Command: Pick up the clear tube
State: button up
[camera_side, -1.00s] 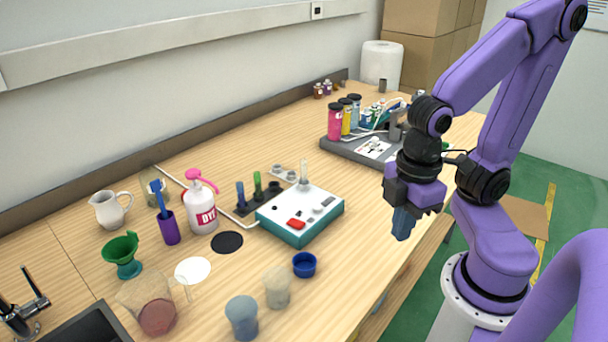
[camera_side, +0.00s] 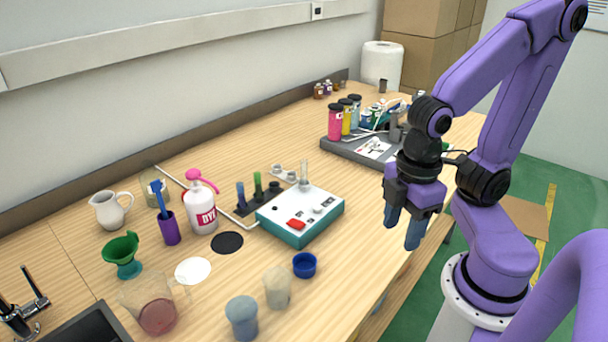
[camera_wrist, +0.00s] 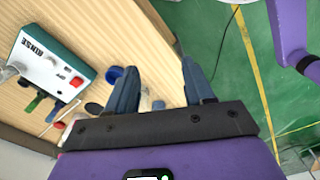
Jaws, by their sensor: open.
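The clear tube (camera_side: 304,171) stands upright at the back of a white-topped teal device (camera_side: 299,240) on the wooden table. In the wrist view the device (camera_wrist: 62,52), marked RINSE, lies at the left, and what looks like the tube (camera_wrist: 8,73) is at the picture's left edge. My gripper (camera_side: 402,230) hangs over the table's right edge, well to the right of the tube, with its fingers pointing down. It is open and empty; the wrist view also shows my gripper (camera_wrist: 160,70) with a gap between its fingers.
A rack (camera_side: 262,205) with blue and green tubes stands left of the device. A white bottle with a pink pump (camera_side: 202,208), a blue cup (camera_side: 304,264) and beakers (camera_side: 277,287) stand nearby. A grey tray (camera_side: 343,149) with colored bottles is behind. Bare table lies right of the device.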

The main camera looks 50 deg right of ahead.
jog(key=w+d+f+n+t+h, duration=0.2)
jog(key=w+d+f+h, duration=0.15)
jog(key=w, duration=0.45)
jog(key=n+t+h, duration=0.6)
jog(key=n+t, duration=0.1)
jog(key=n, duration=0.5)
send_near(304, 172)
jog(key=x, duration=0.7)
jog(key=shift+d, duration=0.25)
jog(key=shift+x, duration=2.85)
jog(key=shift+w+a, duration=0.1)
grip_shut()
